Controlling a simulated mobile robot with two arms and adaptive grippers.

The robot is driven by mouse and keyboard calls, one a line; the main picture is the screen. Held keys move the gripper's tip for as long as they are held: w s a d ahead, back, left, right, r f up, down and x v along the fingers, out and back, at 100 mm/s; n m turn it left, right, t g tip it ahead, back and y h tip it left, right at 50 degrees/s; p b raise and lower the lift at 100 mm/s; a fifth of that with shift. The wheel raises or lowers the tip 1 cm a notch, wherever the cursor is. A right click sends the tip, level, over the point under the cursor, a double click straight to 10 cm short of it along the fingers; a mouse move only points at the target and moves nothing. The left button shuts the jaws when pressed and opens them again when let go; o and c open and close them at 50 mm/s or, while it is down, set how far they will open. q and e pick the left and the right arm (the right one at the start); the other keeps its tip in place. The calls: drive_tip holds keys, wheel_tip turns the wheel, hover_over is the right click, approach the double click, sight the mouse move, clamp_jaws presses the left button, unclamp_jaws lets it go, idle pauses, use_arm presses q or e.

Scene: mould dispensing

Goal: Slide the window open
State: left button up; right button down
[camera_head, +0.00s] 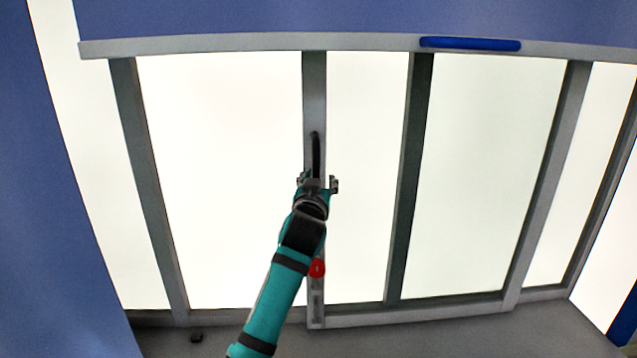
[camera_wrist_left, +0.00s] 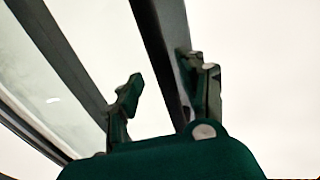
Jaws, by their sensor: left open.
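The window has bright white panes in grey frames, including a left pane (camera_head: 220,180) and a right pane (camera_head: 465,170). A dark, curved upright handle (camera_head: 316,152) is fixed to the grey vertical frame bar (camera_head: 314,85) between the panes. My left gripper (camera_head: 319,184) is open at the handle's lower end, one finger on each side of the bar in the picture. In the left wrist view, a dark bar (camera_wrist_left: 163,35) runs down between the open fingers of the gripper (camera_wrist_left: 166,85), close to the right finger. I cannot tell whether they touch. My right gripper is out of view.
A grey top rail (camera_head: 240,43) spans the window, with a blue bar (camera_head: 470,44) on it. A red round part (camera_head: 317,268) shows beside my left arm. A small black object (camera_head: 196,337) lies at the lower left. A blue wall (camera_head: 45,220) stands left.

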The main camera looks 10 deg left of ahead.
use_arm(q)
drive_tip(key=shift+w+a, duration=0.1)
drive_tip(key=shift+a, duration=0.15)
drive_tip(key=s, duration=1.2)
drive_tip(key=shift+d, duration=0.3)
